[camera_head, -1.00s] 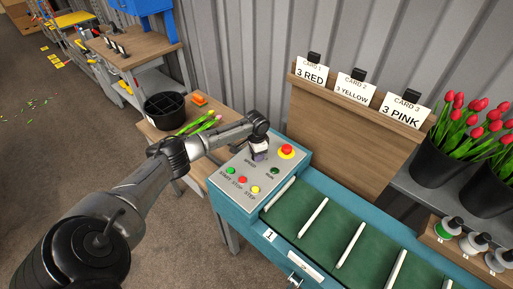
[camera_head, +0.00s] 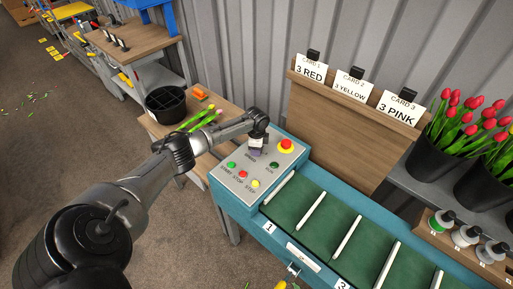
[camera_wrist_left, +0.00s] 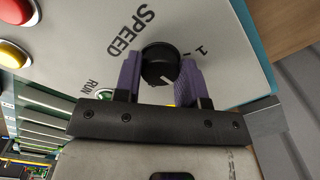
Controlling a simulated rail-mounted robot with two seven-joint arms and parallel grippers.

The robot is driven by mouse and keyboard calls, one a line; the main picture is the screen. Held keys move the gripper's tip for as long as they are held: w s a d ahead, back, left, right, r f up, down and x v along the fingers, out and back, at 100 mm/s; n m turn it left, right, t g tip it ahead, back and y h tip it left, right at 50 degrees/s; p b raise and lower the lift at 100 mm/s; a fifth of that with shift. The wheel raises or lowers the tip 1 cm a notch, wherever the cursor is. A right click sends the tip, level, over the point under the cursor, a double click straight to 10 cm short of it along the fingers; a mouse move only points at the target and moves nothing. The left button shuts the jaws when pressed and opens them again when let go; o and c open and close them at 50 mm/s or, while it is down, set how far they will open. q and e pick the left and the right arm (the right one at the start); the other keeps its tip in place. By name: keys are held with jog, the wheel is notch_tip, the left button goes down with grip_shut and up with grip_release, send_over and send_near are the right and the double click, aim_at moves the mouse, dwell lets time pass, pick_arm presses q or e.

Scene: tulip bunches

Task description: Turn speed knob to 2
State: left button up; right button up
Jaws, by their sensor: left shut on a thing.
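The speed knob (camera_wrist_left: 158,62) is a round black dial with a white pointer line, seen in the left wrist view beside the printed word SPEED and the number 1. The pointer line lies toward the lower right of that view, away from the 1; no 2 is readable. My left gripper (camera_wrist_left: 161,80) is shut on the knob, with a purple pad on either side. In the head view my left gripper (camera_head: 257,149) is down at the grey control panel (camera_head: 238,178) and hides the knob.
On the panel are a red emergency button (camera_head: 286,146), a dark green run button (camera_head: 274,166), and green, red and yellow buttons along the front. A green conveyor (camera_head: 300,207) with white dividers adjoins it. Tulip stems (camera_head: 199,119) lie on a wooden bench behind.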

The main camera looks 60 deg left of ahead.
dwell(0.3)
pick_arm(q)
jog(key=o, duration=0.9)
jog(key=shift+r+p, duration=0.75)
jog(key=shift+r, duration=6.2)
